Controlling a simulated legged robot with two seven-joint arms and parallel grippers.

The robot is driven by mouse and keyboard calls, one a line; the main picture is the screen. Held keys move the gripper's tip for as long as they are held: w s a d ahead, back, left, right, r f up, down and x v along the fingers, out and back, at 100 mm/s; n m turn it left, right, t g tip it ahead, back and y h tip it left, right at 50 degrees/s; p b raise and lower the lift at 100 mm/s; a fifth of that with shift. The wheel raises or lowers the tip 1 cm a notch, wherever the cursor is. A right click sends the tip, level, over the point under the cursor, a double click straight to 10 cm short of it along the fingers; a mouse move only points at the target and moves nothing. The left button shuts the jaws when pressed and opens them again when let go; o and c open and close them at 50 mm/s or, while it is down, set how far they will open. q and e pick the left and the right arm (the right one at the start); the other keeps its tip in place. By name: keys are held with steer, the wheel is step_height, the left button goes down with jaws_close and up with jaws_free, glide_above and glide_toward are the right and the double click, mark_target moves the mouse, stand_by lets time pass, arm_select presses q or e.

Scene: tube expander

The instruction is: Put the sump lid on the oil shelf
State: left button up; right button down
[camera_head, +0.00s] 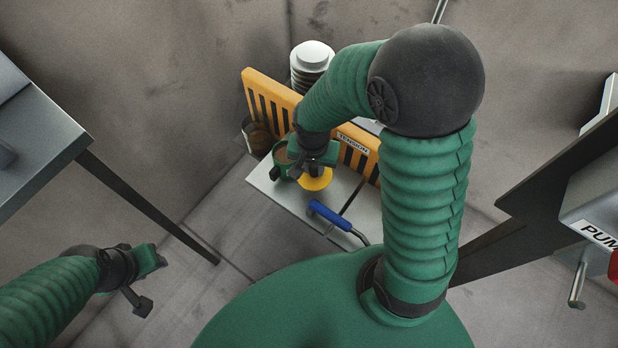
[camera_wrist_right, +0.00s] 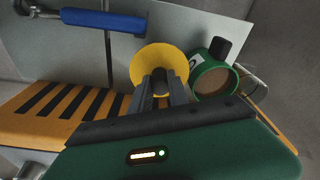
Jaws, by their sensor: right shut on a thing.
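The sump lid appears to be the yellow disc with a dark knob in the right wrist view (camera_wrist_right: 150,66); it also shows in the head view (camera_head: 316,180). My right gripper (camera_wrist_right: 161,88) is shut on its knob. The lid is over the grey metal surface (camera_head: 350,203); I cannot tell whether it touches it. A green open container (camera_wrist_right: 214,81) with brown contents stands beside the lid, partly hidden by my gripper in the head view. My left gripper (camera_head: 150,284) is open and empty, low at the left. I cannot tell which surface is the oil shelf.
A blue-handled lever (camera_head: 329,215) lies near the front of the surface. An orange slatted guard (camera_head: 270,98) labelled TENSION runs along the back, with a white-topped ribbed cylinder (camera_head: 312,58) behind. Grey benches stand left (camera_head: 38,140) and right (camera_head: 597,195). The floor between is clear.

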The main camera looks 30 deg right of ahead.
mark_target(316, 178)
steer(key=f, duration=0.2)
steer(key=f+b, duration=0.1)
steer(key=f, duration=0.1)
steer(key=d+f+b, duration=0.1)
steer(key=f, duration=0.1)
steer(key=shift+f, duration=0.35)
steer(key=shift+d+f, duration=0.1)
steer(key=shift+f, duration=0.3)
steer(key=shift+r, duration=0.15)
steer(key=shift+a, duration=0.3)
steer(key=c, duration=1.4)
jaws_free()
steer(key=shift+c, duration=0.2)
steer(key=shift+o, duration=0.9)
steer(key=shift+d, duration=0.15)
